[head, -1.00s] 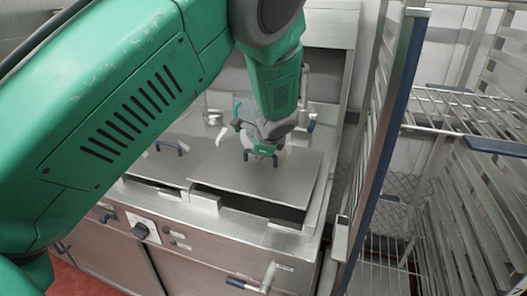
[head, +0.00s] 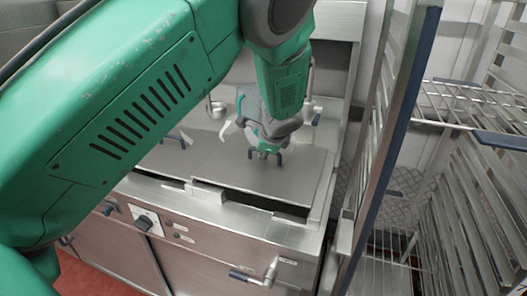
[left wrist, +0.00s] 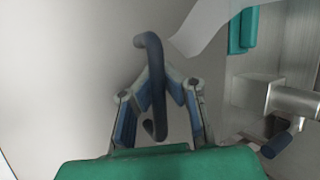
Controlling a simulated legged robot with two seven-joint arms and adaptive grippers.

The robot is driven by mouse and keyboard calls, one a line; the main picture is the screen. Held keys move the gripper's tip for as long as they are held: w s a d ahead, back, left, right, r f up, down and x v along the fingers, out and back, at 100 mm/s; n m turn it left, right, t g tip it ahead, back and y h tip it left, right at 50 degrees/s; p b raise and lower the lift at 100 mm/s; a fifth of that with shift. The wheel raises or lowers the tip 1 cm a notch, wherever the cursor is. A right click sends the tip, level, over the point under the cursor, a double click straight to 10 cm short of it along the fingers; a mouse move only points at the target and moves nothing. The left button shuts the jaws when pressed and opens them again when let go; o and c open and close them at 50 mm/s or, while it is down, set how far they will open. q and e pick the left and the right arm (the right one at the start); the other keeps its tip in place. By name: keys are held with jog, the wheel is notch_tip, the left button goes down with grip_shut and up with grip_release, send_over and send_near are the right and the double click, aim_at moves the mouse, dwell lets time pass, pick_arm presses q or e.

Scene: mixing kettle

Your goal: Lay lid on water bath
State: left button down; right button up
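The flat steel lid (head: 225,168) lies over the right-hand basin of the steel water bath (head: 235,228). A dark gap shows under the lid's front edge, widest to the right; I cannot tell if the lid rests fully on the rim. My left gripper (head: 265,155) is over the lid, at its dark blue bar handle. In the left wrist view my left gripper (left wrist: 158,85) has its two fingers closed in around the handle (left wrist: 152,60), with the pale lid surface behind. My right gripper is not in view.
A second lid with a blue handle (head: 180,138) lies to the left. A tap with a blue lever (left wrist: 284,138) stands behind on the right. A drain valve (head: 265,274) juts from the front. A tall wire-shelf rack (head: 385,150) stands close on the right.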

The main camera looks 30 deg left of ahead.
pick_arm(q)
jog(key=shift+d+f, duration=0.1)
jog(key=shift+f, duration=0.2)
jog(key=shift+d, duration=0.35)
jog(key=shift+a+f, duration=0.25)
jog(key=shift+a, duration=0.1)
jog(key=c, duration=1.6)
grip_release()
jog(key=shift+c, duration=0.2)
jog(key=o, duration=0.5)
jog(key=shift+s+d, duration=0.1)
jog(key=shift+d, duration=0.05)
